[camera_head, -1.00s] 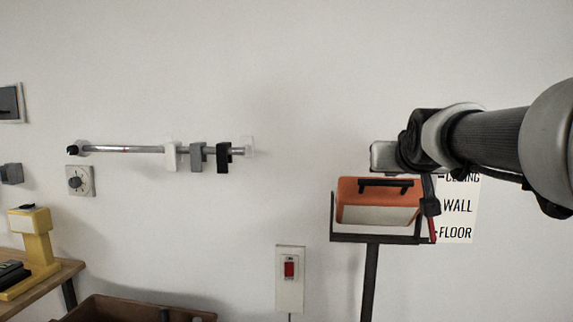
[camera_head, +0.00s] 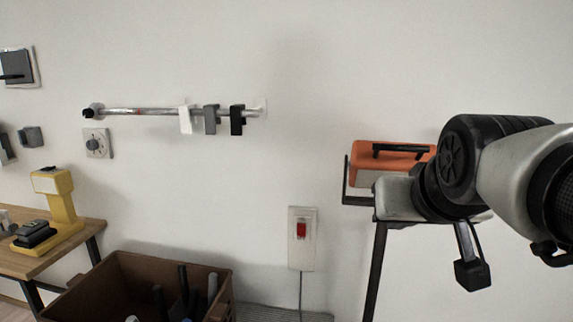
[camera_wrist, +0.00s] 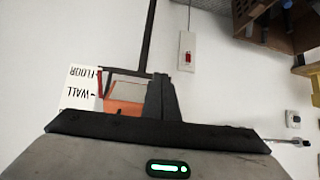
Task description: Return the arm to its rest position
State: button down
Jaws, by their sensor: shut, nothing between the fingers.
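My arm reaches in from the right edge of the head view, bent in front of the wall. My gripper (camera_head: 472,274) hangs low at its end, fingers down, with clear space beneath it. In the wrist view the black fingers (camera_wrist: 160,98) are together, with nothing between them. Behind my arm is an orange box-like unit (camera_head: 365,152) with a black handle, on a dark stand (camera_head: 376,270). My wrist hides part of it. In the wrist view the unit (camera_wrist: 122,106) appears upside down, beside the fingertips; I cannot tell the distance.
A white sign (camera_wrist: 80,88) reading WALL and FLOOR is beside the unit. A red switch (camera_head: 300,230) is on the wall. A brown crate (camera_head: 95,285) with tools stands lower left, near a wooden bench (camera_head: 40,258). A rail (camera_head: 140,111) with sliding blocks is above.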

jog(key=s+a+f+n+g+y+p, duration=0.1)
jog(key=s+a+f+g+p, duration=0.3)
jog(key=s+f, duration=0.65)
notch_tip(320, 180, up, 19)
jog(key=s+p, duration=0.1)
jog(key=p, duration=1.6)
jog(key=shift+a, duration=0.15)
